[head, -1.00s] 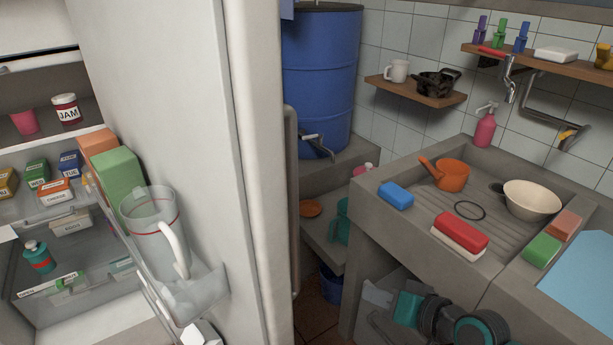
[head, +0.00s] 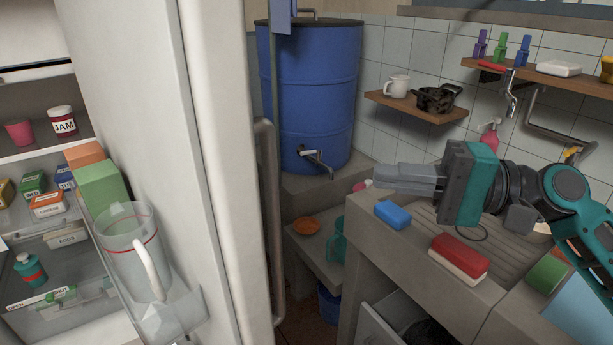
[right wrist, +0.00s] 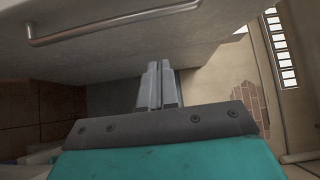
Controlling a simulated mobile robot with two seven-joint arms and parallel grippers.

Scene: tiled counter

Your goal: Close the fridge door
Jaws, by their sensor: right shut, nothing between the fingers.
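The fridge door (head: 165,110) stands open in the head view, its edge toward me and its shelf side facing left. A long bar handle (head: 268,220) runs down its outer side. A clear jug (head: 133,255) and cartons (head: 100,190) stand in the door shelf. The fridge interior (head: 40,240) shows at the left. My right gripper (head: 385,178) is shut and empty, right of the door and apart from it, fingers pointing left. In the right wrist view the shut fingers (right wrist: 158,88) point toward a pale surface with a bar handle (right wrist: 115,22). My left gripper is out of view.
A concrete sink counter (head: 400,250) holds a blue sponge (head: 392,214) and a red-and-white brush block (head: 458,256) below my right arm. A blue barrel (head: 318,90) stands behind. There is open space between the door and the counter.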

